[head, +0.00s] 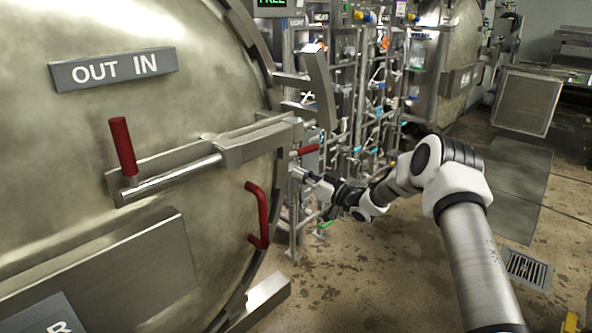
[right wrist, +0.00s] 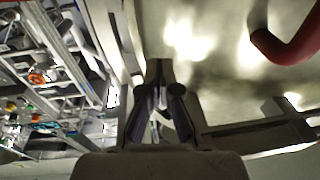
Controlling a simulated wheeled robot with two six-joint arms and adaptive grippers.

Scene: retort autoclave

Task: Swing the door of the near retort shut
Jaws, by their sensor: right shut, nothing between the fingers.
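The near retort's door (head: 215,120) is a large round steel disc filling the left of the head view. It bears an OUT IN plate (head: 113,70), a locking bar with a red upright grip (head: 122,147), and a red curved handle (head: 258,215). I cannot tell how far the door stands from its seat. My right gripper (head: 303,175) is at the door's right edge, beside the red curved handle. In the right wrist view its fingers (right wrist: 160,105) are shut and empty, close to the door's edge; contact is unclear. The red handle (right wrist: 288,42) shows there at upper right. My left gripper is out of view.
Pipes and valves (head: 365,100) stand behind my right gripper. A second retort (head: 455,60) stands further back, with a grey panel (head: 527,100) to its right. The floor (head: 370,270) below my right arm is open, with a drain grate (head: 528,268) at right.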

